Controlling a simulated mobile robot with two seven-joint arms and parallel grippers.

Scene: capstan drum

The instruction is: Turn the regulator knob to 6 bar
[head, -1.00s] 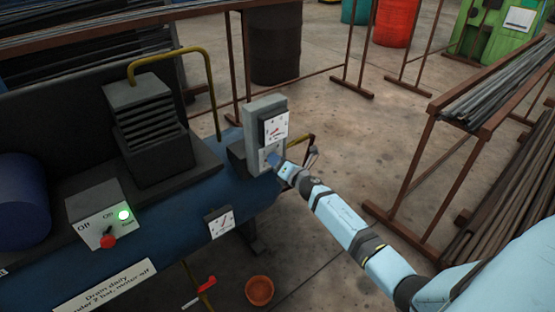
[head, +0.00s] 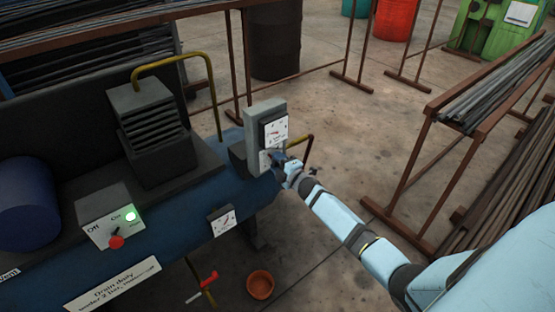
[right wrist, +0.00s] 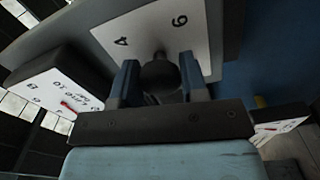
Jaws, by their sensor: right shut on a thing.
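The regulator knob (right wrist: 158,76) is dark and round in the right wrist view, in front of a white dial plate (right wrist: 118,28) with a 4 and a 6 on it. My right gripper (right wrist: 160,84) is shut on the knob, one finger on each side. In the head view my right gripper (head: 281,161) reaches the lower part of the grey regulator panel (head: 252,128) and hides the knob. A square gauge (head: 275,131) with a red needle sits above; its reading is too small to tell. It also shows in the right wrist view (right wrist: 62,92). My left gripper is not in view.
A blue tank (head: 180,205) carries a switch box (head: 107,215) with a lit green lamp, and a second gauge (head: 221,219). A yellow pipe (head: 212,80) rises behind. Bar racks (head: 450,140) stand at right. An orange pot (head: 260,285) sits on the floor.

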